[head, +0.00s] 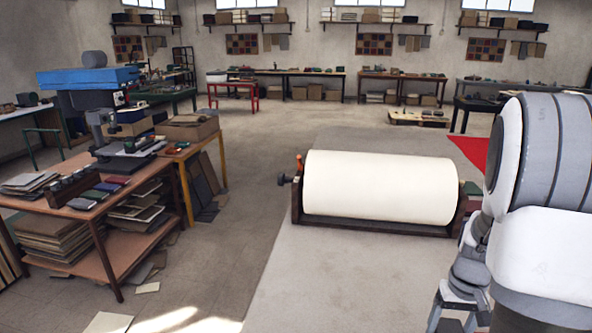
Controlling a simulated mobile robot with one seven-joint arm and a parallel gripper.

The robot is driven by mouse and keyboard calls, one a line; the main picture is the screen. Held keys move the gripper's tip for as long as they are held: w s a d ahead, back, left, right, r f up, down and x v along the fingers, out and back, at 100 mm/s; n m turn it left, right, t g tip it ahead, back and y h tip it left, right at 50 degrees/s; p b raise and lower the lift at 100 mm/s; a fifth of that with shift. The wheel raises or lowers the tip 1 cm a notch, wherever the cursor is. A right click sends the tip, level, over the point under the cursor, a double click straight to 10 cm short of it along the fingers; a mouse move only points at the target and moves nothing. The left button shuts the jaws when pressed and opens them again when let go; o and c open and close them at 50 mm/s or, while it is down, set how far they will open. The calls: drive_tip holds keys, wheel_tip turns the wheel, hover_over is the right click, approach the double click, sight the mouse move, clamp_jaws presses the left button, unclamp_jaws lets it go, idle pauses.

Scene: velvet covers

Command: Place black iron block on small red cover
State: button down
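My gripper (458,318) hangs low at the right, below my arm, and is partly cut off by the bottom edge. Its fingertips do not show clearly, and I see nothing held in it. Several small flat covers lie on the wooden worktable (125,194) at the left. One at the back of the row is a small dark red cover (118,180). I cannot pick out the black iron block with certainty; dark items stand behind the covers, near the blue-topped machine (88,77). My gripper is far from that table.
A large cream roll (380,187) in a dark cradle lies on the floor between my arm and the worktable. A red sheet (467,151) shows behind my arm. Loose sheets (108,323) lie by the worktable. Open floor runs down the middle; benches line the back wall.

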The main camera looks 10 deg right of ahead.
drive_tip(key=w+a+f+n, duration=0.1)
drive_tip(key=w+a, duration=0.1)
drive_tip(key=a, duration=0.4)
drive_tip(key=w+a+f+n, duration=0.1)
drive_tip(key=w+a+f, duration=0.1)
drive_tip(key=a, duration=0.5)
drive_tip(key=w+a+f+n, duration=0.1)
drive_tip(key=w+a+f, duration=0.1)
drive_tip(key=w+a, duration=0.2)
drive_tip(key=shift+w+a+f, duration=0.15)
drive_tip(key=shift+a, duration=1.45)
drive_tip(key=shift+a+f, duration=0.2)
drive_tip(key=shift+a, duration=0.5)
drive_tip(key=shift+r, duration=0.15)
